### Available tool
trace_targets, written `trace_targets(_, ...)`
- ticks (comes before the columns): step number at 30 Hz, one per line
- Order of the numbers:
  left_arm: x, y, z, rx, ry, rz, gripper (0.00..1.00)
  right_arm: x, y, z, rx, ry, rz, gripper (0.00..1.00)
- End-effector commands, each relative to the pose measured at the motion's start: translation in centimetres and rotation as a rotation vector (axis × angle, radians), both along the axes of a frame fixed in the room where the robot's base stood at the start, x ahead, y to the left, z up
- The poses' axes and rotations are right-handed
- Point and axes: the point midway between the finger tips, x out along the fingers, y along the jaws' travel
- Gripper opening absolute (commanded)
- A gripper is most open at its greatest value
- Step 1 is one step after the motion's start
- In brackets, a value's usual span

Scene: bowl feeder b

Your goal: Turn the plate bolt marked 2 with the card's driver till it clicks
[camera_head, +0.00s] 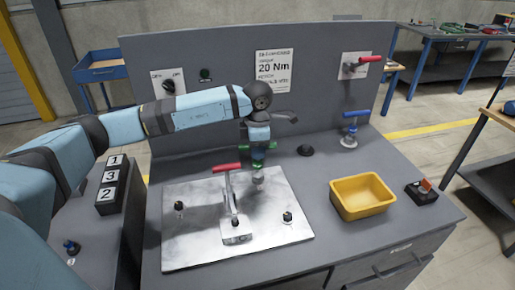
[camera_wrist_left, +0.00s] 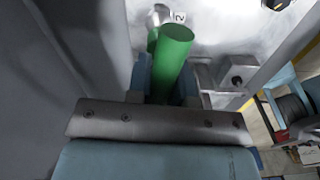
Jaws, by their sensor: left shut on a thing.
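The metal plate (camera_head: 190,245) lies on the bench, with bolts at its left (camera_head: 179,206) and right (camera_head: 287,216). My left gripper (camera_head: 259,160) is over the plate's back edge and shut on a green-handled driver (camera_head: 257,152). In the left wrist view the green handle (camera_wrist_left: 170,62) stands between my finger pads. A silver round part (camera_wrist_left: 159,15) is at the handle's far end, beside a small label 2 (camera_wrist_left: 179,17). I cannot tell whether the driver is seated on a bolt there. The card (camera_head: 275,72) on the back panel reads 20 Nm. My right gripper is not in view.
A red-handled lever clamp (camera_head: 229,190) stands on the plate, close to my left gripper. A yellow bin (camera_head: 362,196), a blue T-handled tool (camera_head: 352,127) and a black box (camera_head: 421,194) are to the right. Blocks marked 1, 3, 2 (camera_head: 111,185) stand left.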

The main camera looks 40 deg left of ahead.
Motion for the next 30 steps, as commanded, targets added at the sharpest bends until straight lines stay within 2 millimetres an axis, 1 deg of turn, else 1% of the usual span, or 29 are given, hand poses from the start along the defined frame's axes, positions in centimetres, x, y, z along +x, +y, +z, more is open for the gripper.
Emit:
trace_targets(6,0.0,0.0,-0.4,0.000,-0.001,0.000,0.00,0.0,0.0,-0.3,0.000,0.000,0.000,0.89)
trace_targets(17,0.0,0.0,-0.4,0.000,-0.001,-0.008,0.00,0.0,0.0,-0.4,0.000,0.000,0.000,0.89)
trace_targets(25,0.0,0.0,-0.5,-0.001,-0.001,-0.176,0.00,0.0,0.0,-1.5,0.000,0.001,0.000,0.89)
trace_targets(30,0.0,0.0,-0.4,0.000,-0.001,-0.212,0.00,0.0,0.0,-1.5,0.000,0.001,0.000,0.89)
